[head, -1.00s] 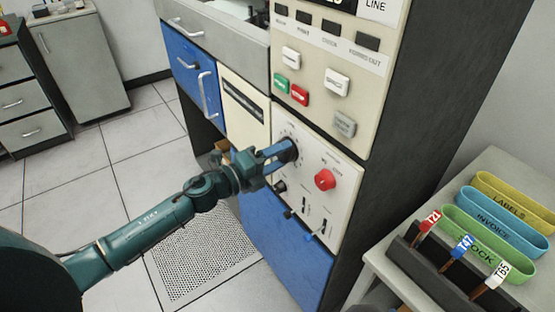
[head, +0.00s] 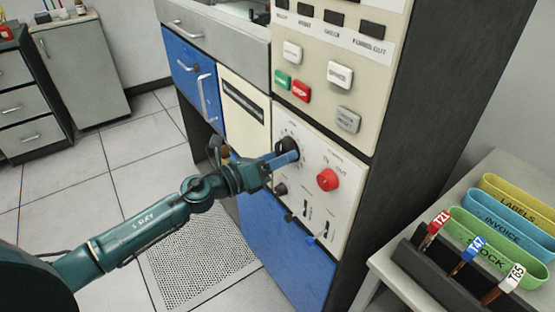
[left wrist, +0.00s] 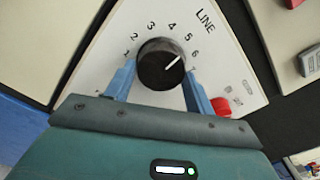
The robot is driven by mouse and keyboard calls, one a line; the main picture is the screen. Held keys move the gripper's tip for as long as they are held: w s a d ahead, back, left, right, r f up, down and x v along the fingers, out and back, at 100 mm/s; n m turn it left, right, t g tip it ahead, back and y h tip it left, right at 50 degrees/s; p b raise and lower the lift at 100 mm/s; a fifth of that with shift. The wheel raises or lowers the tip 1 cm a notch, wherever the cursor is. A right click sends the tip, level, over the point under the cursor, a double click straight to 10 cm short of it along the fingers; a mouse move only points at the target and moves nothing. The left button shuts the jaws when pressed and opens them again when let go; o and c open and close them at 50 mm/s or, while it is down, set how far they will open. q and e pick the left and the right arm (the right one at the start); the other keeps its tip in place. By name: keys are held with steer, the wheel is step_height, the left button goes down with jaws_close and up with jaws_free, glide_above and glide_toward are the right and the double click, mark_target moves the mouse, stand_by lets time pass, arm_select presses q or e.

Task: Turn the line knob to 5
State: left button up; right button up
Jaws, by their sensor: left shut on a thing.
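The line knob (left wrist: 160,66) is a round black dial with a white pointer line, in the left wrist view. Its cream panel is printed LINE, with numbers around the dial. In the head view the knob (head: 289,144) is at the panel's upper left. My left gripper (head: 292,157) is shut on it, with one blue finger on each side in the left wrist view. The finger nearer the head camera covers part of the knob there. My right gripper is not in view.
A red knob (head: 328,179) is close to the right of the line knob. A small black knob (head: 280,189) and several switches are below. Green and red buttons sit above. A table with coloured trays (head: 506,238) and tagged holders stands at right.

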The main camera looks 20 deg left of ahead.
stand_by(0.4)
arm_select(q)
steer(key=o, duration=1)
steer(key=shift+c, duration=0.2)
steer(key=b+v, duration=0.3)
steer(key=v, duration=1)
steer(key=shift+b, duration=0.4)
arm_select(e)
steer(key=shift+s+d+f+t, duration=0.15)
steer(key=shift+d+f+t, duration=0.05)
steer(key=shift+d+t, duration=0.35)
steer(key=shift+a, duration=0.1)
